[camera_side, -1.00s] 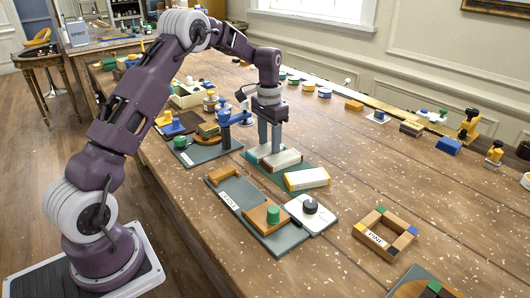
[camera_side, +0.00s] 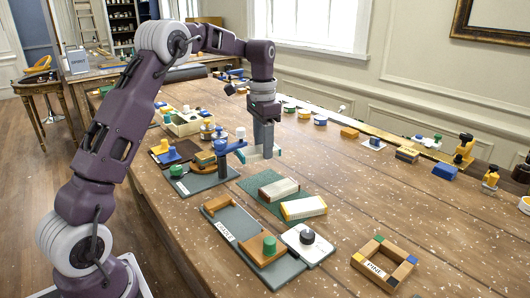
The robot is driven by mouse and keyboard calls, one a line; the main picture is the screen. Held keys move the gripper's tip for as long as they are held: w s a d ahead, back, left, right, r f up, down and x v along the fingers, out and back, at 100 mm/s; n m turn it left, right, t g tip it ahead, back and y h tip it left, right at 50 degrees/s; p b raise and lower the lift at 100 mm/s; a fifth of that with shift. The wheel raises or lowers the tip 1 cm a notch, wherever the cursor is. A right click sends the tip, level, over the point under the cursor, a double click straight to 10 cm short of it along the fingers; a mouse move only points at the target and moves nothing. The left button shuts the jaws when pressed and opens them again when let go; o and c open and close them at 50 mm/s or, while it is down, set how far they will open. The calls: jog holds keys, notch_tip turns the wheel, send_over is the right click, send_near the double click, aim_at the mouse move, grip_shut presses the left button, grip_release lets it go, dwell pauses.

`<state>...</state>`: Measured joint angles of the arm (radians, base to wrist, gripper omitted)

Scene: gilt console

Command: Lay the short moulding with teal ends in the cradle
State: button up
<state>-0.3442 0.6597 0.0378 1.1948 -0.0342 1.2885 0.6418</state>
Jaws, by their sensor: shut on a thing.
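My gripper (camera_side: 263,149) is shut on the short pale moulding with teal ends (camera_side: 249,155) and holds it above the table, behind the green mat (camera_side: 258,205). The fingers hide its middle. The cradle (camera_side: 232,225) is a grey board with a label along its left edge, a low wooden block at its far end and a larger wooden block with a green knob at its near end. It lies in front of my gripper, and the space between its blocks is empty. A moulding with reddish ends (camera_side: 280,189) and one with yellow ends (camera_side: 303,208) lie on the mat.
A white plate with a black knob (camera_side: 308,240) adjoins the cradle's right side. A wooden frame (camera_side: 385,262) lies at the front right.

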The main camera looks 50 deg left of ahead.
jog(key=s+d+m, duration=0.6)
jog(key=s+m, duration=0.2)
jog(key=m, duration=0.7)
send_over(237, 225)
jog(key=f, duration=0.2)
jog(key=shift+w+f, duration=0.1)
jog(key=shift+f, duration=3.45)
jog(key=shift+f, duration=0.2)
jog(key=o, duration=1.5)
jog(key=shift+c, duration=0.2)
